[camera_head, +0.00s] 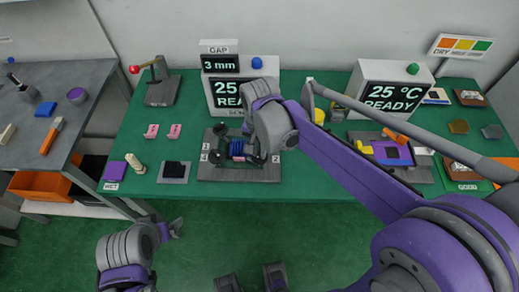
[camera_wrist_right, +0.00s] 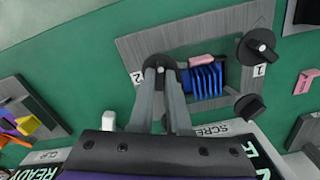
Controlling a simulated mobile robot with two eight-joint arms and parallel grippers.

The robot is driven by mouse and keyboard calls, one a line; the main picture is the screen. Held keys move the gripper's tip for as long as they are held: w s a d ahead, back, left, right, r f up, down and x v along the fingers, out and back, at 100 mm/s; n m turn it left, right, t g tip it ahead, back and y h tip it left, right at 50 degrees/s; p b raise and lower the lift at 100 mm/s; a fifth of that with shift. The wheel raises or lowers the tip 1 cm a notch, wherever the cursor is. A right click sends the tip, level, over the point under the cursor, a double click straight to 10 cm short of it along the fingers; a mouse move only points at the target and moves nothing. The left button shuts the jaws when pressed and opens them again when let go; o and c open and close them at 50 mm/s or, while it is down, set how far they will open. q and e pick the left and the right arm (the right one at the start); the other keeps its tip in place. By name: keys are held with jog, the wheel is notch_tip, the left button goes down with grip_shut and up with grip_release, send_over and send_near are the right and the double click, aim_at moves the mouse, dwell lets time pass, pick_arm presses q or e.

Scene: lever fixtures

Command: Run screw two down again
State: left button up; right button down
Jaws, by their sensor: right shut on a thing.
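The screw fixture is a grey plate (camera_head: 212,172) on the green table, with labels 1 and 2. It also shows in the right wrist view (camera_wrist_right: 215,35). It holds blue fins (camera_wrist_right: 207,80) with a pink pad (camera_wrist_right: 207,59) at their edge. Screw two's black knob (camera_wrist_right: 155,62) is by label 2, between the fingertips of my right gripper (camera_wrist_right: 162,80), which is shut on it. In the head view my right gripper (camera_head: 262,150) partly hides that side. Screw one's knob (camera_wrist_right: 258,48) stands by label 1. My left gripper (camera_head: 172,230) is in front of the table, away from the fixture; its jaw opening is unclear.
A display box (camera_head: 222,97) behind the fixture reads READY, under a 3 mm gap sign (camera_head: 220,64). A second box (camera_head: 390,90) reads 25 °C READY. Pink pads (camera_head: 173,131), a dark pad (camera_head: 174,171) and a red-knobbed lever (camera_head: 158,85) are left.

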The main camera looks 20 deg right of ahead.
jog(key=m, duration=0.4)
jog(key=shift+m, duration=0.3)
dwell(0.3)
jog(key=c, duration=0.9)
grip_release()
notch_tip(320, 180, up, 11)
jog(key=shift+f+p, duration=0.1)
jog(key=shift+p, duration=0.3)
